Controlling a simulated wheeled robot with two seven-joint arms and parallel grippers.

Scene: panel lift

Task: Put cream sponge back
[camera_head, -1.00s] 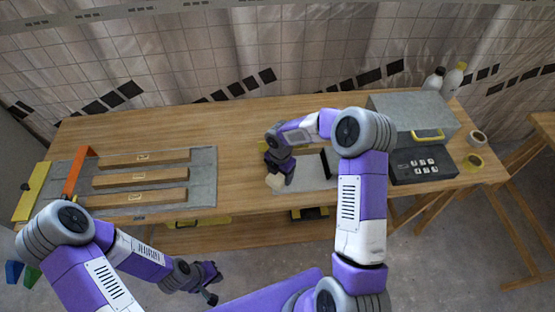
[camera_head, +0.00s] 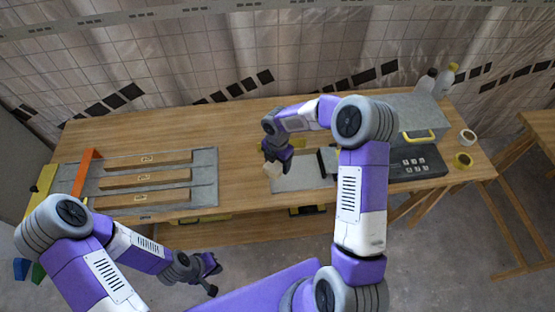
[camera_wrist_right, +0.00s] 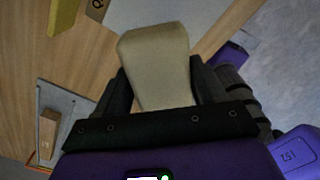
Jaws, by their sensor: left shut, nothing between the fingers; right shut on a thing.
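The cream sponge (camera_head: 273,170) is in my right gripper (camera_head: 279,163), over the table near the left edge of a grey mat (camera_head: 300,180). In the right wrist view the cream sponge (camera_wrist_right: 155,62) is clamped between the two dark fingers of the right gripper (camera_wrist_right: 152,85), and its far end sticks out beyond them. I cannot tell whether it touches the surface below. My left gripper (camera_head: 212,276) is shut and empty, low in front of the table and well away from the sponge.
A grey board with wooden bars (camera_head: 146,179) and an orange bar (camera_head: 83,173) lies at the table's left. The wooden tabletop (camera_head: 225,130) is clear at centre back.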

